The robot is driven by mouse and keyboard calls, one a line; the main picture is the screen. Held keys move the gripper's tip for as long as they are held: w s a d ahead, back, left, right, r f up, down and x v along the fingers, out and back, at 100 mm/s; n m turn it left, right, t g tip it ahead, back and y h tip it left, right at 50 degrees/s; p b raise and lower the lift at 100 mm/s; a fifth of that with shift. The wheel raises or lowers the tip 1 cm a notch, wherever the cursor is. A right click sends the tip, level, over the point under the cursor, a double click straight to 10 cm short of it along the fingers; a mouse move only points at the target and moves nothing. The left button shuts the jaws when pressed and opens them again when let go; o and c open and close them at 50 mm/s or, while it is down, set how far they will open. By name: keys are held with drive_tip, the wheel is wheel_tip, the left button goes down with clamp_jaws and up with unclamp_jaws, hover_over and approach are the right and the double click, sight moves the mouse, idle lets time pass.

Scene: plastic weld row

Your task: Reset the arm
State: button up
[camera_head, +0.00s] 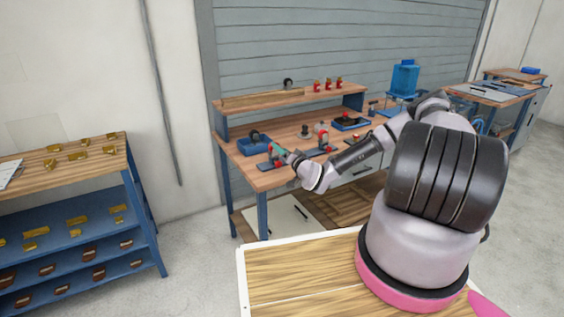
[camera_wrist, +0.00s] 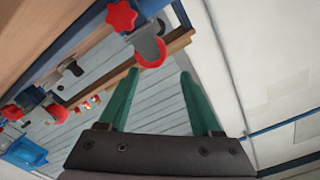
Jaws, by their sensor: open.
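My gripper (camera_wrist: 158,90) shows in the wrist view with its two green fingers spread apart and nothing between them. In the head view my gripper (camera_head: 279,151) is at the end of my outstretched arm, over the left front part of the workbench (camera_head: 268,180). A clamp with a red knob (camera_wrist: 121,16) and a red ring-shaped part (camera_wrist: 150,54) lies beyond the fingertips in the wrist view. I cannot tell from the frames whether the fingers touch anything.
A blue bin (camera_head: 250,146) stands on the bench left of my gripper. Red-handled fixtures (camera_head: 323,138) stand to the right. Red bottles (camera_head: 317,86) are on the raised shelf (camera_head: 240,102). A blue rack (camera_head: 150,215) with yellow parts is at left. Floor between them is clear.

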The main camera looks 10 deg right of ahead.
wheel_tip(320, 180, up, 2)
drive_tip(key=shift+r, duration=0.25)
drive_tip(key=s+d+r+n+g+h, duration=0.1)
drive_tip(key=s+d+r+g+h, duration=0.15)
drive_tip(key=s+r, duration=0.45)
drive_tip(key=s+d+r+n+g+h, duration=0.1)
drive_tip(key=s+d+r+n+g, duration=0.2)
drive_tip(key=r, duration=0.8)
drive_tip(key=s+d+r+g+h, duration=0.2)
drive_tip(key=s+r+g, duration=0.3)
drive_tip(key=r, duration=0.4)
drive_tip(key=s+a+r+m+y, duration=0.1)
drive_tip(key=s+r+m, duration=0.1)
drive_tip(key=s+r, duration=0.4)
drive_tip(key=s+a+r+m+y, duration=0.1)
drive_tip(key=s+r, duration=0.5)
drive_tip(key=s, duration=1.1)
drive_tip(key=shift+s+a+r+m, duration=0.25)
drive_tip(key=shift+s+m, duration=0.05)
drive_tip(key=shift+m, duration=0.4)
